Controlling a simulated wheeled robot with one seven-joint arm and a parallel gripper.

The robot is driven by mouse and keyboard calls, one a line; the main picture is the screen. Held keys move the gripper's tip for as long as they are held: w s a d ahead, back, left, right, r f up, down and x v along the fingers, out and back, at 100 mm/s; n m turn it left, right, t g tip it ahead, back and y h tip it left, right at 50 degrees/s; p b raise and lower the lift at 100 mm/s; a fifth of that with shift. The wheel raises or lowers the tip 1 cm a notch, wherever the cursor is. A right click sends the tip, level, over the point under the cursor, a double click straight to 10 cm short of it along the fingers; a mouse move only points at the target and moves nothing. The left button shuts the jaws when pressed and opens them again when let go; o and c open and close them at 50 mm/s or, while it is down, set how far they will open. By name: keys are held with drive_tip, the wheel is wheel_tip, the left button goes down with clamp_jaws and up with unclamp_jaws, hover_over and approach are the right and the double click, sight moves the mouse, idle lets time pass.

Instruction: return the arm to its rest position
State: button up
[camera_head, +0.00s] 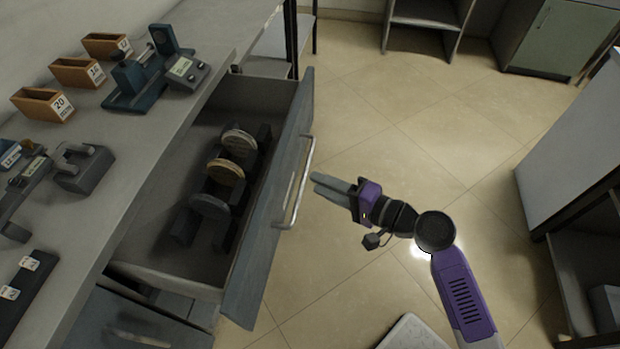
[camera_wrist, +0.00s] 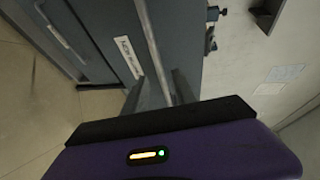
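My gripper (camera_head: 314,183) is in the middle of the head view, in front of the open drawer (camera_head: 268,225). Its fingers point left at the drawer's bar handle (camera_head: 297,185), with a small gap visible between the fingertips and the bar. In the wrist view the two fingers of my gripper (camera_wrist: 160,90) stand apart, and the handle (camera_wrist: 152,45) runs in line with the space between them. Nothing is seen held. My purple arm reaches up from the lower right of the head view.
The drawer holds several discs on a dark rack (camera_head: 232,185). The counter (camera_head: 160,150) carries orange bins (camera_head: 78,73), a teal device (camera_head: 140,85) and a grey holder (camera_head: 85,170). Another cabinet (camera_head: 570,150) stands at right. Tiled floor (camera_head: 400,110) between is clear.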

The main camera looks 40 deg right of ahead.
drive_tip(key=shift+v, duration=1.15)
drive_tip(key=s+d+r+n+h+p, duration=0.1)
drive_tip(key=s+d+r+n+h, duration=0.1)
drive_tip(key=s+d+n+h, duration=0.4)
drive_tip(key=s+a+r+n+y+p, duration=0.2)
drive_tip(key=s+a+r+n, duration=0.6)
drive_tip(key=s+a, duration=0.8)
drive_tip(key=a+r+p, duration=0.1)
drive_tip(key=r+p, duration=0.1)
drive_tip(key=shift+s+a+g+p, duration=0.15)
drive_tip(key=shift+s+g+p, duration=0.15)
drive_tip(key=shift+s+g, duration=0.1)
